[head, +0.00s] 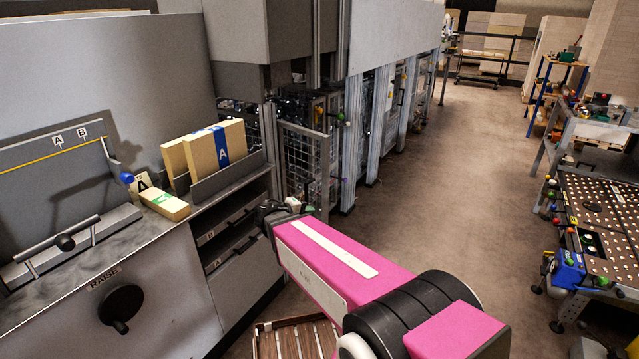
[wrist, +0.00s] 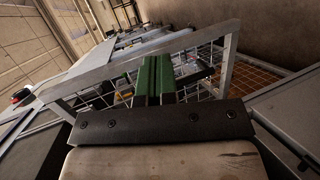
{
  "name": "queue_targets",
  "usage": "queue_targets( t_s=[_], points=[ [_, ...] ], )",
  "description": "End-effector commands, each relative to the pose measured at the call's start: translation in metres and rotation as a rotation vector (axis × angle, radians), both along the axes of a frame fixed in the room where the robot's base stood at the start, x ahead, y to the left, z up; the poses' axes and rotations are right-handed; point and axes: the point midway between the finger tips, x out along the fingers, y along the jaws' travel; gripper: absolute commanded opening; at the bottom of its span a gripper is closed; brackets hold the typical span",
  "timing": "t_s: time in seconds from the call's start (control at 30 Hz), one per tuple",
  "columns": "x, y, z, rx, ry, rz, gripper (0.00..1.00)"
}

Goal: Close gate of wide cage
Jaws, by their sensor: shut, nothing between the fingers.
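The gate (head: 325,172) is a grey-framed wire-mesh panel beside the machine bay, just beyond the end of my arm in the head view. It seems to stand at an angle to the machine front; I cannot tell whether it touches a latch. In the wrist view its frame (wrist: 228,62) crosses behind my fingers, with mesh on both sides of them. My gripper (wrist: 153,64) has its green fingers together with nothing between them. The fingers are close to the gate's top rail, but contact is unclear. In the head view my wrist partly hides the gripper and the gate's lower part.
A grey bench at left carries a flat tan ream (head: 165,204) and upright reams (head: 216,147) marked A. A perforated table (head: 605,218) stands at right. The brown floor (head: 440,190) between is clear. A slatted wooden pallet (head: 296,340) lies below my arm.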

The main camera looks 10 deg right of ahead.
Motion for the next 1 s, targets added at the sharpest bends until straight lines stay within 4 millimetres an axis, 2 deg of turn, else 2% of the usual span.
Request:
queue_targets(
  t_s=[0.03, 0.2, 0.4, 0.57, 1.0],
  points=[
    [0.009, 0.012, 0.01, -0.065, -0.031, 0.034, 0.0],
    [0.023, 0.039, 0.039, -0.227, -0.122, 0.119, 0.0],
    [0.029, 0.049, 0.051, -0.291, -0.162, 0.152, 0.0],
    [0.036, 0.038, 0.051, -0.293, -0.163, 0.151, 0.0],
    [0.075, -0.02, 0.05, -0.292, -0.161, 0.149, 0.0]
  ],
)
